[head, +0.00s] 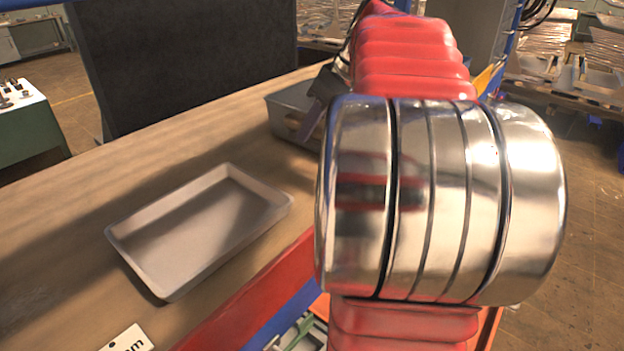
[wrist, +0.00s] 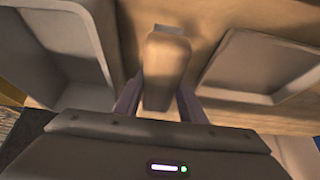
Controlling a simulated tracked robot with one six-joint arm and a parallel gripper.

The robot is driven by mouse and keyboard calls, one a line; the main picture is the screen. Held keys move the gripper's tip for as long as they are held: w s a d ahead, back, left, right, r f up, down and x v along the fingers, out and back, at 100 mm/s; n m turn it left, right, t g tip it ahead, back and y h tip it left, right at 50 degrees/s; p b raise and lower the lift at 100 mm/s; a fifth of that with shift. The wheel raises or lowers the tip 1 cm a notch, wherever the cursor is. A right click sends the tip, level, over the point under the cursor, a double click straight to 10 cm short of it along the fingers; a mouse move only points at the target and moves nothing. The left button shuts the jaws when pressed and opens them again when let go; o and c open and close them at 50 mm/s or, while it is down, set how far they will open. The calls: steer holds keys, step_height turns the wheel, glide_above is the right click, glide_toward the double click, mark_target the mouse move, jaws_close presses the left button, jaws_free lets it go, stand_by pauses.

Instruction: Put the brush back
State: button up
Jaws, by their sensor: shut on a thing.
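A tan, blocky thing, which looks like the brush (wrist: 165,72), stands between the fingers of my gripper (wrist: 160,104) in the wrist view. My gripper is shut on it, above the wooden bench top. The brush's bristles cannot be told in either view.
A grey bin (head: 283,103) stands at the bench's far end; it shows at left in the wrist view (wrist: 103,52). A shallow grey tray (head: 125,236) lies nearer, at right in the wrist view (wrist: 222,62). A dark panel (head: 180,60) stands behind. Bare bench (head: 60,240) lies left.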

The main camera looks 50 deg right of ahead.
steer(key=shift+f, duration=3.1)
steer(key=shift+f, duration=1.9)
steer(key=o, duration=1.1)
steer(key=v, duration=1.2)
steer(key=shift+a, duration=0.1)
